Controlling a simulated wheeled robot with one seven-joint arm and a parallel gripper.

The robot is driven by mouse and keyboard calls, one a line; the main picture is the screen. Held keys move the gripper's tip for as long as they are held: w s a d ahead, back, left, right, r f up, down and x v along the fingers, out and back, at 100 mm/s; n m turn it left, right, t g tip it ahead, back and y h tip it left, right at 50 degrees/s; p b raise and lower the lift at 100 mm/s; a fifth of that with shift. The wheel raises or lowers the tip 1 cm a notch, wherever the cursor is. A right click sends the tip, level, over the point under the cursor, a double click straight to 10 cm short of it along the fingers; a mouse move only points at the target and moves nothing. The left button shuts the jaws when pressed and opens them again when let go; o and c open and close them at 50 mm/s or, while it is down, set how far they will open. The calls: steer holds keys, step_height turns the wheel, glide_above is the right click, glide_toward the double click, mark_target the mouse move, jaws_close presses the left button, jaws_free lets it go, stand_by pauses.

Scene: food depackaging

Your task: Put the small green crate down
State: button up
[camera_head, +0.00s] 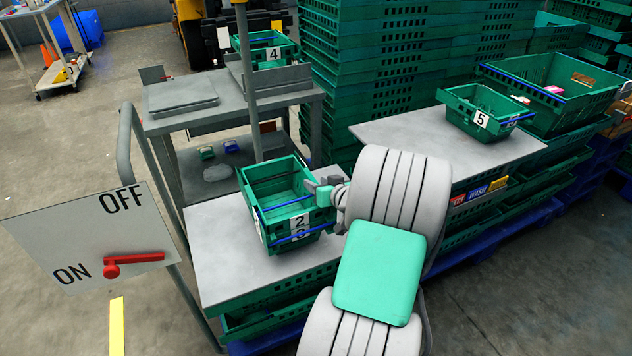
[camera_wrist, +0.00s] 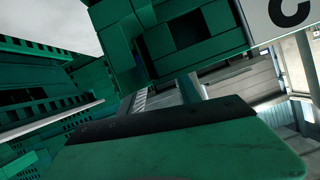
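A small green crate (camera_head: 273,183) with a white label reading 2 is at the middle of the head view, over the grey table (camera_head: 222,262). It appears stacked on another green crate (camera_head: 303,240), whose blue bar and label show just below. My gripper (camera_head: 325,191) is at the upper crate's right side and appears shut on its rim; the fingertips are partly hidden. In the wrist view the crate's green wall and part of its label (camera_wrist: 290,12) fill the top, close beyond my gripper (camera_wrist: 185,92). The upper crate looks empty.
A small crate labelled 5 (camera_head: 486,112) stands on the right grey table (camera_head: 420,138), beside a larger crate (camera_head: 560,85). A crate labelled 4 (camera_head: 268,50) is at the back. Tall green crate stacks (camera_head: 385,70) stand behind. An ON/OFF panel (camera_head: 95,235) is at left.

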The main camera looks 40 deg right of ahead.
steer(key=v, duration=1)
steer(key=shift+p, duration=0.45)
steer(key=shift+s+a+r, duration=0.1)
steer(key=shift+s, duration=0.05)
steer(key=w+a+r+p, duration=0.1)
steer(key=a, duration=0.1)
steer(key=w+a+r+n+g+y+p, duration=0.1)
steer(key=a, duration=0.2)
steer(key=w+a+r+n+y+p, duration=0.1)
steer(key=a+p, duration=0.1)
steer(key=shift+w+a+r+g, duration=0.15)
steer(key=shift+w+r+g, duration=0.15)
steer(key=a+r+n+g+y+p, duration=0.2)
steer(key=a+r+g+p, duration=0.3)
steer(key=a, duration=0.7)
steer(key=s+a+r+g+h+p, duration=0.1)
steer(key=s+a+r+g+p, duration=0.2)
steer(key=s+a+r+p, duration=0.7)
steer(key=a+r, duration=0.2)
steer(key=a, duration=0.2)
steer(key=shift+s+n+g, duration=0.25)
steer(key=shift+n+g, duration=0.05)
steer(key=shift+a, duration=0.1)
